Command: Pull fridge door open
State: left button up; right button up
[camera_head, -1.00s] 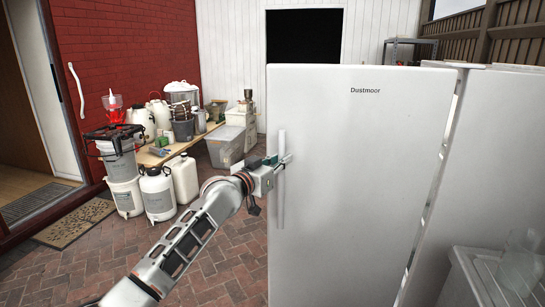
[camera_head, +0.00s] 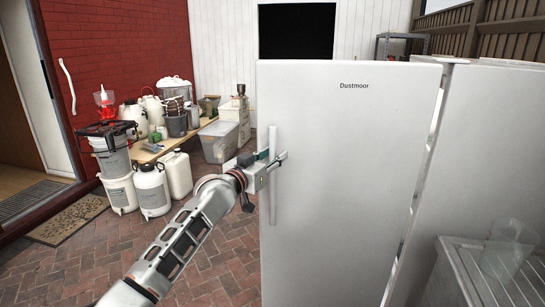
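The white fridge door (camera_head: 350,180), marked "Dustmoor", stands upright in the middle of the head view. Its long vertical handle (camera_head: 272,205) runs along the door's left edge. My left gripper (camera_head: 280,158) is at the upper part of the handle, its fingers around or against the bar. I cannot tell how tightly the fingers are closed. A narrow light gap shows along the door's right edge. The fridge's inside is hidden. My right gripper is not in view.
A low wooden bench (camera_head: 150,155) with several containers stands on the left, with white jugs (camera_head: 152,190) before it. Brick paving left of the door is clear.

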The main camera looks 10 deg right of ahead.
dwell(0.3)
pick_arm(q)
jog(key=shift+s+a+f, duration=0.1)
jog(key=shift+s+a, duration=0.3)
jog(key=shift+s, duration=0.1)
jog(key=v, duration=1)
jog(key=shift+s+a, duration=0.25)
jog(key=s+a+f+n+y, duration=0.15)
jog(key=s+a+f, duration=0.3)
jog(key=f, duration=0.55)
jog(key=s+a+f+n+y, duration=0.1)
jog(key=s+a+f+y, duration=0.15)
jog(key=a+f, duration=0.45)
jog(key=s+a+f+n+y, duration=0.15)
jog(key=s+f, duration=0.35)
jog(key=f, duration=0.7)
jog(key=s+a+f+g+y, duration=0.1)
jog(key=s+a+f, duration=0.3)
jog(key=s, duration=0.4)
jog(key=s+a+f+y, duration=0.1)
jog(key=s+a+f, duration=0.4)
jog(key=s+f, duration=0.2)
jog(key=s+a+f+g+y, duration=0.1)
jog(key=s+a+f, duration=0.3)
jog(key=s, duration=0.5)
notch_tip(320, 180, down, 2)
jog(key=shift+a+f+g+y, duration=0.1)
jog(key=shift+a+g+y, duration=0.15)
jog(key=shift+g+y, duration=0.1)
